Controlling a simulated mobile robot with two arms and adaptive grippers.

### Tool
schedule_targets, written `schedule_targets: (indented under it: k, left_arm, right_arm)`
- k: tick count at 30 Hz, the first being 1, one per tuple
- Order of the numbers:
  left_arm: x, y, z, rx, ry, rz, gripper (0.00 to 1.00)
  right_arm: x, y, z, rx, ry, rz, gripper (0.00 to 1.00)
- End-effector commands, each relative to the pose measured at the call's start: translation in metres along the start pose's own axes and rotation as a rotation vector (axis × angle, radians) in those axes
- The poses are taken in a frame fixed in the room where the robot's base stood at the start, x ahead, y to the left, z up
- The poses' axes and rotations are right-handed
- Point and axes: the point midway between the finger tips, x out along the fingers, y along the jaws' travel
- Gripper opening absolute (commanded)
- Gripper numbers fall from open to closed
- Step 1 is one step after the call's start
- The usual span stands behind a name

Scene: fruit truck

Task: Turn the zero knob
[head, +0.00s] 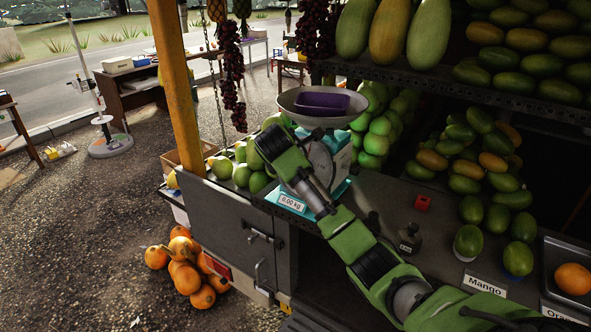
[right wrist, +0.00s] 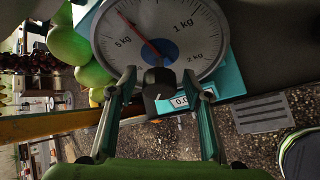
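The scale has a teal body (head: 336,160), a round metal pan and a small display reading 0.00 kg (head: 291,203). A purple box (head: 321,103) sits in the pan (head: 286,100). My right arm covers much of the scale's front in the head view. In the right wrist view the white dial (right wrist: 185,30) has a red needle pointing to the upper left, near the 5 kg mark. The dark zero knob (right wrist: 158,84) is below the dial. My right gripper (right wrist: 160,76) is open, with one finger on each side of the knob and visible gaps. My left gripper is out of view.
Green fruit (head: 250,165) lies left of the scale, and more (head: 375,140) behind it. A dark bottle (head: 410,238) and a red cube (head: 422,202) stand on the counter to the right. Grape bunches (head: 231,65) hang at the left. Pumpkins (head: 186,263) lie on the ground.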

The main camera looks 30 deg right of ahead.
Motion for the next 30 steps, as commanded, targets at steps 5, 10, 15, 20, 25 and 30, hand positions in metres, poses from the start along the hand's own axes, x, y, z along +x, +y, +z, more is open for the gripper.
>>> schedule_targets:
  k: [5, 10, 15, 20, 25, 30]
  left_arm:
    - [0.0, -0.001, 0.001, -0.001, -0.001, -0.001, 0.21]
    - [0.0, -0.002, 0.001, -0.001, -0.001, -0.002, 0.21]
    - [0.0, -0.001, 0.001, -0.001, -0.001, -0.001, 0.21]
    - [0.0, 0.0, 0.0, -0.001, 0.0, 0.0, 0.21]
    - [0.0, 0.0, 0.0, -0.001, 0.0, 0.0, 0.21]
    - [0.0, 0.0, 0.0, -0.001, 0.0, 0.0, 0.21]
  right_arm:
    - [0.0, 0.0, 0.0, 0.0, 0.001, 0.001, 0.45]
    - [-0.011, 0.002, -0.001, 0.0, 0.001, 0.004, 0.45]
    - [-0.043, 0.002, 0.0, 0.001, 0.002, 0.007, 0.45]
    - [-0.078, 0.002, 0.0, 0.001, 0.002, 0.006, 0.45]
    - [-0.105, 0.001, 0.0, 0.001, 0.001, 0.003, 0.45]
    - [-0.117, 0.0, 0.0, 0.0, 0.001, 0.001, 0.45]
